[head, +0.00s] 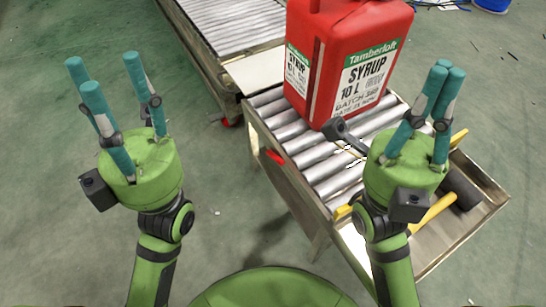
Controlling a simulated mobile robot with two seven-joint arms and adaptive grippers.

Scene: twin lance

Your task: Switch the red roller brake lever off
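A small red lever (275,157) sticks out from the left side rail of the near roller conveyor (285,180). I take it to be the roller brake lever; its on or off position cannot be told. My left gripper (103,72) is left of the conveyor, fingers pointing up and spread apart, empty and well away from the lever. My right gripper (446,70) is over the right side of the conveyor, fingertips together with nothing seen between them. It is also apart from the lever.
A large red syrup canister (345,60) stands on the rollers. A dark-headed tool (336,129) lies in front of it. A tray (480,220) at the conveyor's near end holds a dark mallet head (461,189) and yellow handles (436,211). Another conveyor (230,25) is behind. The floor at left is clear.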

